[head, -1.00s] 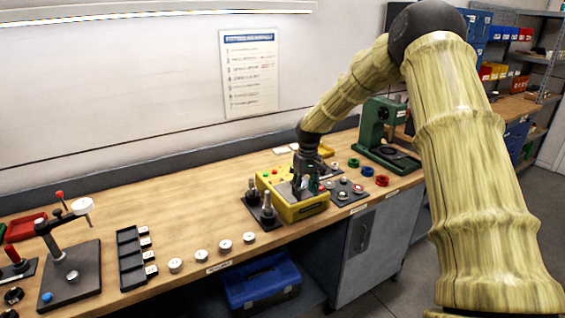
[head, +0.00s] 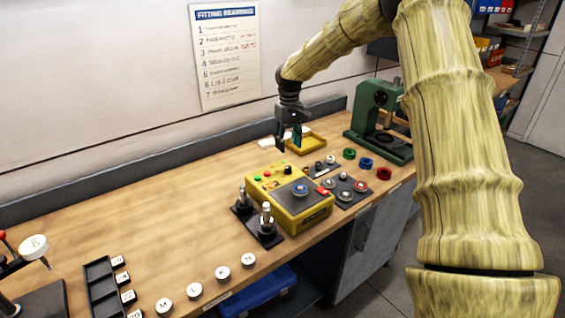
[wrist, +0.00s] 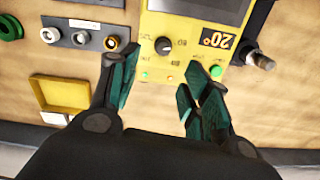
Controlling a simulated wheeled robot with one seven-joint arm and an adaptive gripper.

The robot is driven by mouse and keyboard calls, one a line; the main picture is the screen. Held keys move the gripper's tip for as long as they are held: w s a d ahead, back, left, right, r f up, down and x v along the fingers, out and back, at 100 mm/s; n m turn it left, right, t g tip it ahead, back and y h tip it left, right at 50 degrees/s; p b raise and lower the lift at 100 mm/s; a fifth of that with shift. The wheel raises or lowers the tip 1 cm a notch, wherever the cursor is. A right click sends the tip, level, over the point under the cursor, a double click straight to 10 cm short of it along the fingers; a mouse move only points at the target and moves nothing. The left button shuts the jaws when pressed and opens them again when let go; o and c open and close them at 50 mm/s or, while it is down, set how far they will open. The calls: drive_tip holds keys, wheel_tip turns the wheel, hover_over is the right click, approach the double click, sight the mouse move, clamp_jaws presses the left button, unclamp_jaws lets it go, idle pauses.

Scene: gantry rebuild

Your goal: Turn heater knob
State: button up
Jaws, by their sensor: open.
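The yellow heater (head: 312,214) stands on the bench, with a blue ring (head: 300,189) on its dark top plate. Its black knob (head: 288,170) is on the panel at the back. In the wrist view the knob (wrist: 163,46) has a pale pointer mark, and the display (wrist: 216,38) beside it reads 20°, upside down. A green button (wrist: 216,71) and small lights are near it. My gripper (head: 289,140) is open and empty, above the bench behind the heater. In the wrist view its fingers (wrist: 157,78) are spread below the knob, apart from it.
A black stand with two metal posts (head: 266,218) is left of the heater. A dark plate with several round parts (head: 345,192) is right of it. A yellow tray (head: 306,144) lies behind, near my gripper. A green press (head: 378,115) stands at the back right.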

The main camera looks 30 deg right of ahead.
sight(288, 166)
drive_tip(key=shift+s+a+f+p, duration=0.15)
drive_tip(key=shift+s+f+p, duration=0.55)
drive_tip(key=shift+s+f, duration=0.5)
drive_tip(key=f, duration=0.1)
drive_tip(key=w+f, duration=0.1)
drive_tip(key=f, duration=0.1)
drive_tip(key=w+f+p, duration=0.1)
drive_tip(key=f, duration=0.1)
drive_tip(key=shift+w+a+f, duration=0.1)
drive_tip(key=shift+w+f, duration=0.05)
drive_tip(key=shift+w, duration=0.05)
drive_tip(key=shift+f, duration=0.35)
drive_tip(key=shift+s+f, duration=0.15)
drive_tip(key=shift+s, duration=0.05)
drive_tip(key=shift+s+p, duration=0.3)
drive_tip(key=shift+s, duration=0.2)
drive_tip(key=shift+w+f, duration=0.4)
drive_tip(key=shift+w, duration=0.1)
drive_tip(key=shift+s+r, duration=0.2)
drive_tip(key=shift+s, duration=0.05)
drive_tip(key=c, duration=0.7)
clamp_jaws()
